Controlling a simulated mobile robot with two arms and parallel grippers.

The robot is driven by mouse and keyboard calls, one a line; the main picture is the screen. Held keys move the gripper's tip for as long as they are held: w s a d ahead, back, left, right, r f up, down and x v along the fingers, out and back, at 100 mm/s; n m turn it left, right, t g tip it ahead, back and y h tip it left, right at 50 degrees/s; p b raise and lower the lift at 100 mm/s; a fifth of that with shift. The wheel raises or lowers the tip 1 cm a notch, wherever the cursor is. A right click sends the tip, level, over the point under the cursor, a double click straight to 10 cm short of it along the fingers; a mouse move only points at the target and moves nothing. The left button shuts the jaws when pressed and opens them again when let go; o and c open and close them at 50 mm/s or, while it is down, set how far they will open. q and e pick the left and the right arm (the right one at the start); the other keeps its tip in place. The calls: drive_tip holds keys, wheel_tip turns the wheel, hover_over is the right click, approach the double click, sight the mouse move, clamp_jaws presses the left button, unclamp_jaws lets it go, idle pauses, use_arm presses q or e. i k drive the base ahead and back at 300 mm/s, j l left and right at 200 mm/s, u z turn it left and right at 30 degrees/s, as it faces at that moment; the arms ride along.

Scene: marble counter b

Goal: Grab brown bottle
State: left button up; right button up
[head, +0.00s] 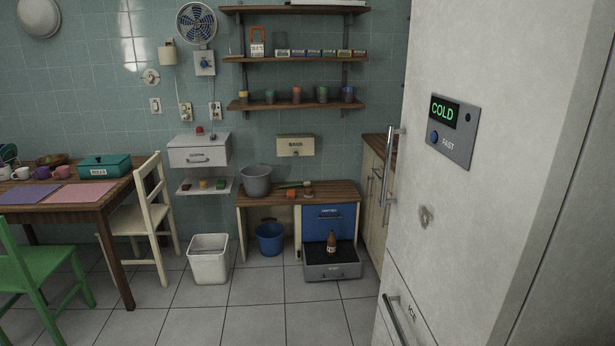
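A small brown bottle (331,242) with a light label stands upright in the head view, right of the middle. It is in or on the open grey bottom drawer (332,271), below a blue drawer front (329,225). The drawer's low front wall stands in front of the bottle. Neither of my grippers shows in the head view, so nothing is seen touching the bottle.
A large white fridge (490,200) fills the right side. A wooden-topped bench (340,192) is above the drawer. A white bin (208,259) and blue bucket (270,239) stand left. Table and chairs (150,220) are further left. Tiled floor (290,322) in front is clear.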

sight(332, 250)
drive_tip(key=i+u, duration=0.2)
drive_tip(key=i, duration=2.2)
